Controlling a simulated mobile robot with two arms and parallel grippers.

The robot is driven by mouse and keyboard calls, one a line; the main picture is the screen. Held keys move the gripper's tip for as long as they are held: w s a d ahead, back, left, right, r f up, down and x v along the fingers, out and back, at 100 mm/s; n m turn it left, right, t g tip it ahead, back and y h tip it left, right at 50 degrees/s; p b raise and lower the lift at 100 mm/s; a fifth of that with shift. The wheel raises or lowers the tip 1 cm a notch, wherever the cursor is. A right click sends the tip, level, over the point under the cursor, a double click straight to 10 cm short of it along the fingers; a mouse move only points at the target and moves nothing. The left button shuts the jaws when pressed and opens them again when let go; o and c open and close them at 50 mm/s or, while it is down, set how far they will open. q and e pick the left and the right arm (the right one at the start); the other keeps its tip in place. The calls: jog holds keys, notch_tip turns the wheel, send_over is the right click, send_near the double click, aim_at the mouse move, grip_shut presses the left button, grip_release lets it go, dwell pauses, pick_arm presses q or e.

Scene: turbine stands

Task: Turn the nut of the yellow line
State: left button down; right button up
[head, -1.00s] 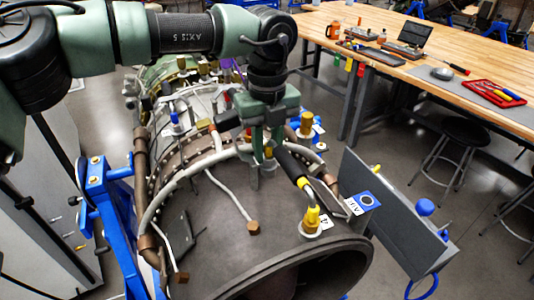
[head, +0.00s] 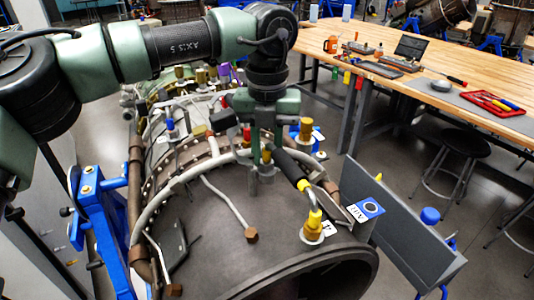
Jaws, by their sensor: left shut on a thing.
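The yellow line has a black sleeve (head: 290,165), a yellow band, and a bent silver tube running down to a yellow-and-brass nut (head: 314,226). The nut sits on a round silver fitting on the dark engine casing (head: 240,245), beside a white tag. My left gripper (head: 266,160) reaches down from above and is shut at the upper end of the black sleeve, up and left of the nut. Its fingers partly hide that end, so the exact contact is unclear. My right gripper is not in view.
A grey panel (head: 395,225) with a blue-and-white label stands right of the casing. Pale tubes and other coloured fittings crowd behind the gripper. A blue stand (head: 97,215) is at left. A wooden bench (head: 450,70) with tools and a stool (head: 455,150) stand at right.

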pick_arm(q)
jog(key=c, duration=1.2)
grip_release()
jog(key=shift+r, duration=0.1)
jog(key=shift+r, duration=0.35)
notch_tip(320, 180, up, 6)
jog(key=shift+r+b, duration=0.15)
jog(key=shift+b, duration=0.95)
jog(key=shift+r, duration=0.3)
